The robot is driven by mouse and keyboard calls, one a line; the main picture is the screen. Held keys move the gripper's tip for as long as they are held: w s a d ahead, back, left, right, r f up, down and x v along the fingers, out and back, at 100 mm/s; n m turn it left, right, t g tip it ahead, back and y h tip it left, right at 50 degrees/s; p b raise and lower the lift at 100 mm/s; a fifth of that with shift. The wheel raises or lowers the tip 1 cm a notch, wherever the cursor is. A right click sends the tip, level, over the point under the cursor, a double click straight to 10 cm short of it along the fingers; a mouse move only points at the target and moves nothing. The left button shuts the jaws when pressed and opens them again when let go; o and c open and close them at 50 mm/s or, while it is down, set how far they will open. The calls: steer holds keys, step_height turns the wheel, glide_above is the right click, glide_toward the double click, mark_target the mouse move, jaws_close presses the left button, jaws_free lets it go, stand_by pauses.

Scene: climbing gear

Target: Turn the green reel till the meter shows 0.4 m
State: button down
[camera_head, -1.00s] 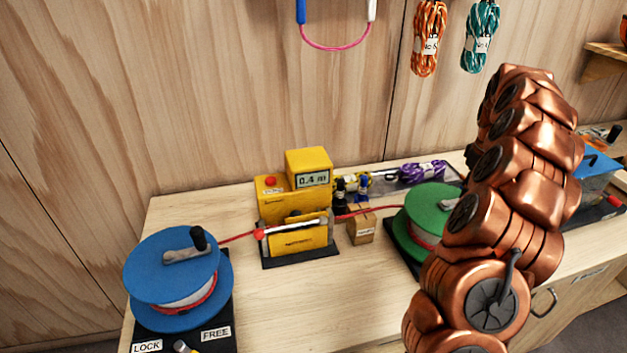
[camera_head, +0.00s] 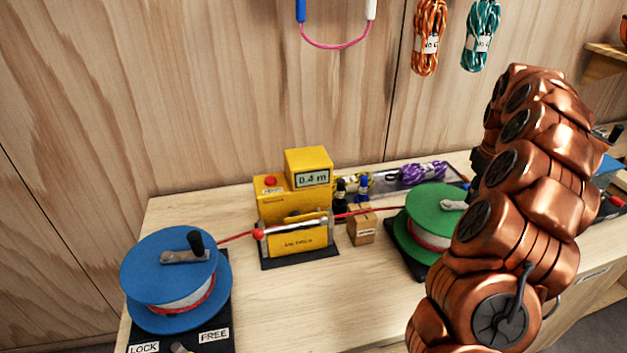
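The green reel (camera_head: 428,213) stands on a dark base at the right of the bench, with red cord on its drum and part of a grey crank showing on top. My copper arm hides its right side. The yellow meter (camera_head: 296,187) stands mid-bench and its display (camera_head: 312,179) reads 0.4 m. Red cord runs from the blue reel (camera_head: 165,268) at the left, through the meter, to the green reel. My gripper is hidden behind my arm or out of sight, so its hold on the crank cannot be seen.
A purple rope bundle (camera_head: 423,172) lies in a tray behind. LOCK and FREE labels (camera_head: 214,336) mark the blue reel's base. The bench front centre is clear. Rope coils (camera_head: 430,38) hang on the wall.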

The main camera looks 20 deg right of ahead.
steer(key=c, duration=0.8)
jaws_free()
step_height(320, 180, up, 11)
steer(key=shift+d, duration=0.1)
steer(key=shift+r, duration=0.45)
